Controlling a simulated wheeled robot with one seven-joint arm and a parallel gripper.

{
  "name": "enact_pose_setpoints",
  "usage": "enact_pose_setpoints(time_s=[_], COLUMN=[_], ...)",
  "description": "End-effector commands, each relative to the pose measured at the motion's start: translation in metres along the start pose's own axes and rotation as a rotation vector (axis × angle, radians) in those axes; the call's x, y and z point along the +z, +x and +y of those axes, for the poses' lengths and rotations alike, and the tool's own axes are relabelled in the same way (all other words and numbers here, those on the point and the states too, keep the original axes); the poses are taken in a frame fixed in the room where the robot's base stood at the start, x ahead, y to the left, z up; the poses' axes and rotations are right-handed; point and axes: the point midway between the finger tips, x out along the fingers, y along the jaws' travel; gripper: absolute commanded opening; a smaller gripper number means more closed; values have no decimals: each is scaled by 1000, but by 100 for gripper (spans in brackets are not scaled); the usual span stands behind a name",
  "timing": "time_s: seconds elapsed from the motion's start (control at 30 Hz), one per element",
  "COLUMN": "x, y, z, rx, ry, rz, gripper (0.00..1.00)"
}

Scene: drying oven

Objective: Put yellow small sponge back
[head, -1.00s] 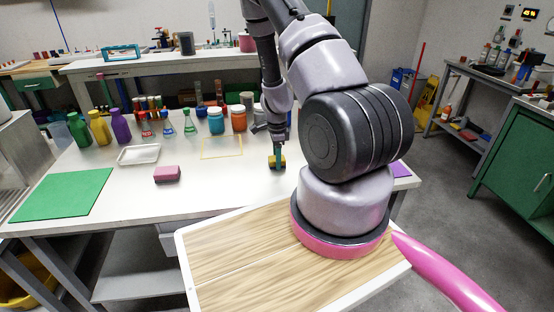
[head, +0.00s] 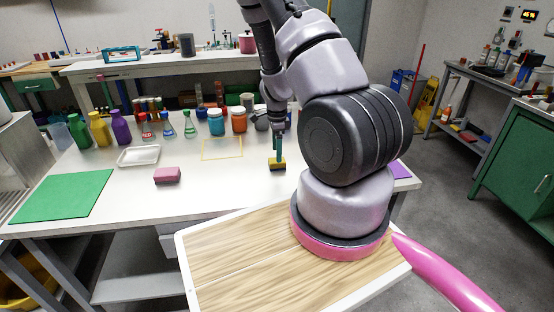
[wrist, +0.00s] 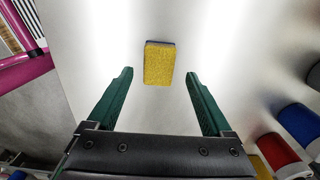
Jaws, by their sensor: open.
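The yellow sponge (head: 277,164), with a dark layer on one side, is on the white table (head: 240,185). My gripper (head: 280,152) points down just above or behind it in the head view. In the wrist view, the sponge (wrist: 159,63) lies between the lines of the two green fingers, level with and just past their tips. My gripper (wrist: 159,74) is open, with a gap on each side of the sponge. A yellow outlined rectangle (head: 222,158) is marked on the table left of the sponge; its inside is empty.
A pink sponge (head: 167,175), a white tray (head: 138,163) and a green mat (head: 63,195) are to the left. Several bottles, flasks and jars (head: 216,121) line the back of the table. The tabletop between the pink and yellow sponges is clear.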

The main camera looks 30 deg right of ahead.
Motion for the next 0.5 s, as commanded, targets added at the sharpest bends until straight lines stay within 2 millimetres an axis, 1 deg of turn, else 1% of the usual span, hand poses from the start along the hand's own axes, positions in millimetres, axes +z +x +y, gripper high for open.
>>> enact_pose_setpoints(time_s=[0.03, 0.2, 0.33, 0.5], x=[2, 1, 1, 0], y=[-13, -47, -64, -72], z=[0, 0, 0, 1], rx=[-3, -3, -1, 1], ry=[-3, -1, -1, 1], rz=[-1, -1, -1, 0], gripper=[85, 85, 85, 85])
